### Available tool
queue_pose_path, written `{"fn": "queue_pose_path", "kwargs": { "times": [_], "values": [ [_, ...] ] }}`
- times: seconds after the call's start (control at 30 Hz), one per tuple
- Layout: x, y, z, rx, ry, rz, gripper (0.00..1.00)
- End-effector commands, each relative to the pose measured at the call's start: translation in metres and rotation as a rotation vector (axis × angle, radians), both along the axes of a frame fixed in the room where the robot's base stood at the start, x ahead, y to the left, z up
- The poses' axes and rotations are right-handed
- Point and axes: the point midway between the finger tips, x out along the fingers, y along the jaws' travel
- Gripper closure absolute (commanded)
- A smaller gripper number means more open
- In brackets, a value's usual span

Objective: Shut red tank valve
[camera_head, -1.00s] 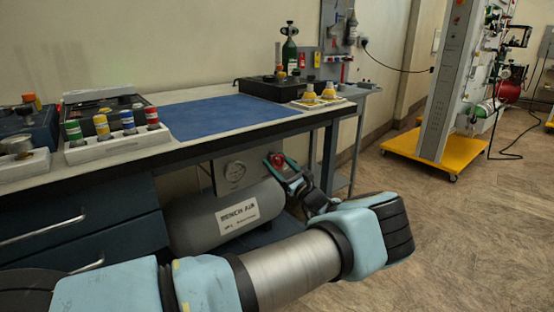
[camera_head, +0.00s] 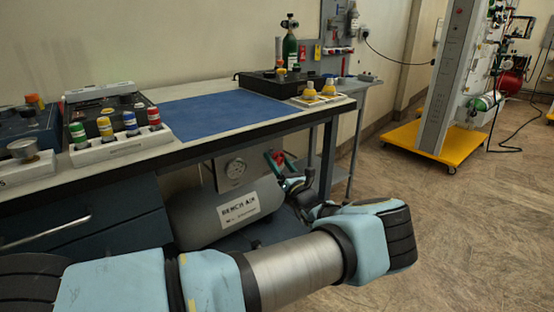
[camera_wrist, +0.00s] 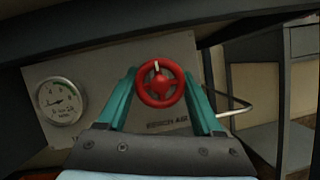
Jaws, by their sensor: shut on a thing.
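The red valve handwheel (camera_wrist: 161,83) sits on a grey panel under the bench, with a pale mark at the top of its rim. My gripper (camera_wrist: 160,86) has its two green fingers on either side of the wheel, shut on it. In the head view my gripper (camera_head: 277,160) is under the bench's front edge, and the red valve shows only as a small patch between the fingers. The grey tank (camera_head: 225,212) labelled "BENCH AIR" lies below the panel. A round pressure gauge (camera_wrist: 60,101) is left of the wheel.
The bench top (camera_head: 190,144) overhangs the valve closely. A bench leg (camera_head: 327,160) stands just right of my gripper. Drawers (camera_head: 85,230) are left of the tank. The floor to the right is open, up to a yellow wheeled base (camera_head: 435,150).

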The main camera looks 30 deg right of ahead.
Motion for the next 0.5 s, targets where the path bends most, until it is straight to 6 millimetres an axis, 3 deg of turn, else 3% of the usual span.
{"fn": "queue_pose_path", "kwargs": {
  "times": [0.23, 0.27, 0.5],
  "values": [
    [-0.0007, -0.0002, -0.0025, 0.003, 0.004, -0.001, 0.88],
    [-0.0007, -0.0002, -0.0025, 0.003, 0.004, -0.001, 0.30],
    [-0.0004, 0.0000, -0.0013, 0.002, 0.001, 0.000, 0.03]
  ]
}}
